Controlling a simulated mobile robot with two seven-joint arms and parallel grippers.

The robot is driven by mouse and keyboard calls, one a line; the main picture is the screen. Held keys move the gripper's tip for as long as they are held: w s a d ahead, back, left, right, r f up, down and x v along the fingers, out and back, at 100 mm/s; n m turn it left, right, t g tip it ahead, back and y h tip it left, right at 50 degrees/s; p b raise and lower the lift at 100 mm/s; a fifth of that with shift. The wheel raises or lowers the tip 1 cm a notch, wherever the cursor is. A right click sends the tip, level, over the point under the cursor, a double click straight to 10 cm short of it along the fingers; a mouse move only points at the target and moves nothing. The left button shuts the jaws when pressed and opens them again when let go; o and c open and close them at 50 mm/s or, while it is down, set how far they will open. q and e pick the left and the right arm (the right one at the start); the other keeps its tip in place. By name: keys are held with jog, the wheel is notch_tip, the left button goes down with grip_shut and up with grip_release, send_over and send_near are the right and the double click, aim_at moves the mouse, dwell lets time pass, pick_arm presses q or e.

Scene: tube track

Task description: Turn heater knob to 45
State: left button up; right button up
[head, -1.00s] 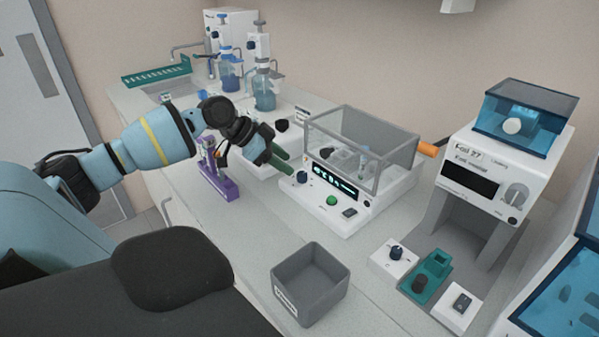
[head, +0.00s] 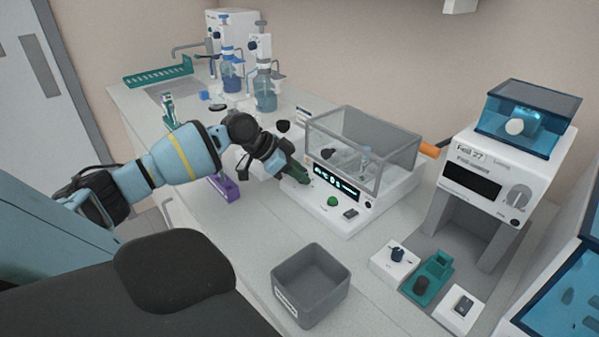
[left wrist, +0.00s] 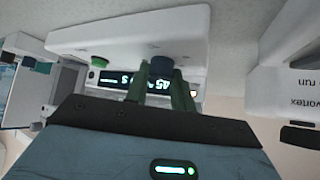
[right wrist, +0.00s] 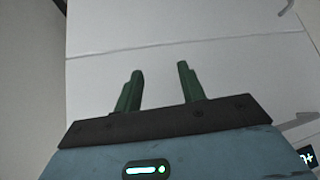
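The heater unit (head: 318,212) is a white device with a clear grey-framed cover, a dark display (head: 337,184) with glowing digits and a green button (head: 333,202). Its dark blue heater knob (left wrist: 161,66) shows in the left wrist view; in the head view my gripper hides it. My left gripper (head: 302,176) is at the unit's front left, its green fingers (left wrist: 161,78) on both sides of the knob and seemingly touching it. In that view the display is upside down and partly covered; its digits look like 45. My right gripper (right wrist: 160,80) is open and empty, facing a pale surface.
A grey bin (head: 311,284) stands in front of the heater unit. Small control boxes and a white device with a blue top (head: 490,170) stand to the right. Bare bench lies left of the bin.

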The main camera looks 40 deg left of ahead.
pick_arm(q)
jog(key=c, duration=0.4)
jog(key=shift+w+f+m+g+h+b, duration=0.15)
jog(key=shift+m+g+h+b, duration=0.3)
jog(key=shift+m, duration=0.65)
jog(key=shift+m+g+h+b, duration=0.25)
jog(key=shift+m+h+b, duration=0.05)
jog(key=shift+h, duration=0.05)
pick_arm(e)
jog(key=shift+s+a+f+g, duration=0.1)
jog(key=shift+s+f+g, duration=0.2)
jog(key=shift+s+f, duration=0.7)
jog(key=shift+w, duration=0.15)
pick_arm(q)
jog(key=o, duration=1)
pick_arm(e)
jog(key=shift+w+r, duration=0.1)
jog(key=shift+w, duration=0.3)
